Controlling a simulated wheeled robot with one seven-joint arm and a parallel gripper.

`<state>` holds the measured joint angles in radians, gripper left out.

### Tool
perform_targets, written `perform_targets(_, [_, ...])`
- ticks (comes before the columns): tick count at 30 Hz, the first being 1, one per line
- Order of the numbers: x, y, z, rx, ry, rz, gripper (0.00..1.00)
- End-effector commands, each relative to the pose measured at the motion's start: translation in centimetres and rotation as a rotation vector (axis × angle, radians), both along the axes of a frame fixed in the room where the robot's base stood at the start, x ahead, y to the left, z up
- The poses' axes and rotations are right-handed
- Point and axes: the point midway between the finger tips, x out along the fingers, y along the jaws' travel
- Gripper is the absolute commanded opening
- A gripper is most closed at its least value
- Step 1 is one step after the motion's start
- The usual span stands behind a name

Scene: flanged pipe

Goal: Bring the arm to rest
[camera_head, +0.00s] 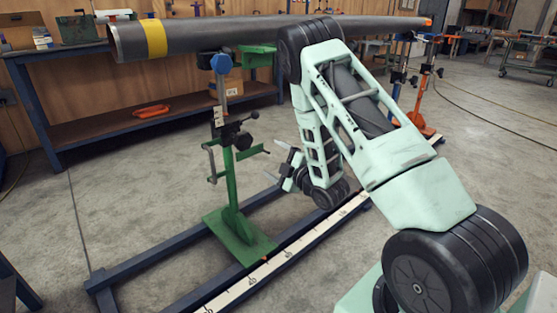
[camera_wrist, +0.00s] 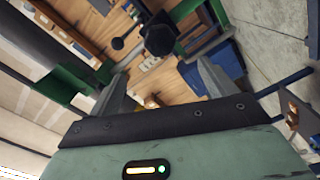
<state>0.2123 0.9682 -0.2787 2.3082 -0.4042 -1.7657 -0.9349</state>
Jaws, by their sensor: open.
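My gripper (camera_head: 290,170) is open, with its two fingertips apart and pointing left toward the green pipe stand. My arm is folded, its elbow high in front of the pipe and its wrist low, right of the stand. In the wrist view my gripper (camera_wrist: 160,85) shows two grey fingers spread, with nothing seen between them but the background. The grey pipe (camera_head: 215,38) with a yellow band lies level across the stands. The green stand (camera_head: 235,190) is left of my gripper and apart from it. My arm hides part of the pipe.
A blue rail frame with a measuring strip (camera_head: 270,267) lies on the floor below my gripper. An orange stand (camera_head: 425,100) holds the pipe's far end. A workbench (camera_head: 70,130) stands along the back wall. Concrete floor at the right is mostly clear, with a cable on it.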

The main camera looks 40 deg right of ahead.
Motion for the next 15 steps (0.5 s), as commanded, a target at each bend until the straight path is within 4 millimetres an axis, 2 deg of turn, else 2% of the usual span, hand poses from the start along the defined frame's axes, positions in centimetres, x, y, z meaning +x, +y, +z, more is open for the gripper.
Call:
perform_targets(5, [-1.07,-0.03,0.02,0.0,0.0,-0.001,0.84])
perform_targets(15, [-1.13,-0.04,0.0,0.0,0.0,0.0,0.84])
